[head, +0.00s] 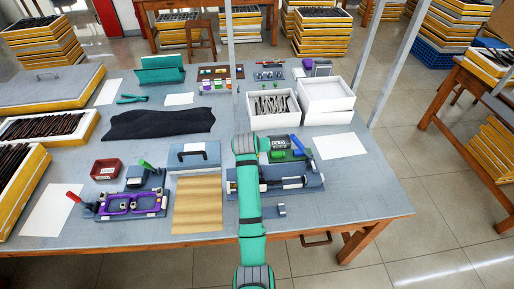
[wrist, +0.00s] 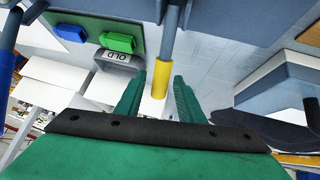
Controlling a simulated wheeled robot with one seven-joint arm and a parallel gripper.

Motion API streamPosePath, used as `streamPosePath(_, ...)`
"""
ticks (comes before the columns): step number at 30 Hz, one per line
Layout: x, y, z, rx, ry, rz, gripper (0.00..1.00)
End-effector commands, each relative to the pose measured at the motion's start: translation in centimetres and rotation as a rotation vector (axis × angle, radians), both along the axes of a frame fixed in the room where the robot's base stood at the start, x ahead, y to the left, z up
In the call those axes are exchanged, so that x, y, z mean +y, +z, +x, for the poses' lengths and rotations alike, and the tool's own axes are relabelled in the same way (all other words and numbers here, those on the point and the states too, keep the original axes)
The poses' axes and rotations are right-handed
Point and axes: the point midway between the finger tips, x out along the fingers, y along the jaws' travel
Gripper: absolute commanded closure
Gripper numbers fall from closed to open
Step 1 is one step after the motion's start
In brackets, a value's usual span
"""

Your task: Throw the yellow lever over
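The yellow lever (wrist: 160,80) shows in the wrist view as a yellow sleeve on the end of a blue-grey rod that comes down from the top edge. My gripper (wrist: 159,84) is open, with one green finger on each side of the yellow end. A gap shows between the sleeve and each finger, so it does not look gripped. In the head view my teal arm reaches over the blue fixture (head: 300,183) at the front right of the table. I cannot make out the lever or my fingertips there; my arm covers that area.
A green mat (head: 293,155) with small parts lies behind the fixture. A grey tray marked OLD (wrist: 118,61) and a green block (wrist: 117,42) show in the wrist view. White boxes (head: 328,92) stand further back.

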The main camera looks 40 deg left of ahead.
Motion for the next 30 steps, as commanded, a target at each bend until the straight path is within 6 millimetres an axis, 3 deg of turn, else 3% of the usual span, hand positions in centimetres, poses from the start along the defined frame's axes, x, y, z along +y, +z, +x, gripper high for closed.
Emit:
streamPosePath(6, -1.2, 3.2, -2.5, -0.002, 0.0, 0.001, 0.65)
streamPosePath(12, -2.0, 5.0, -4.0, 0.0, 0.0, 0.0, 0.65)
streamPosePath(30, -2.2, 5.6, -4.6, 0.002, 0.001, -0.001, 0.65)
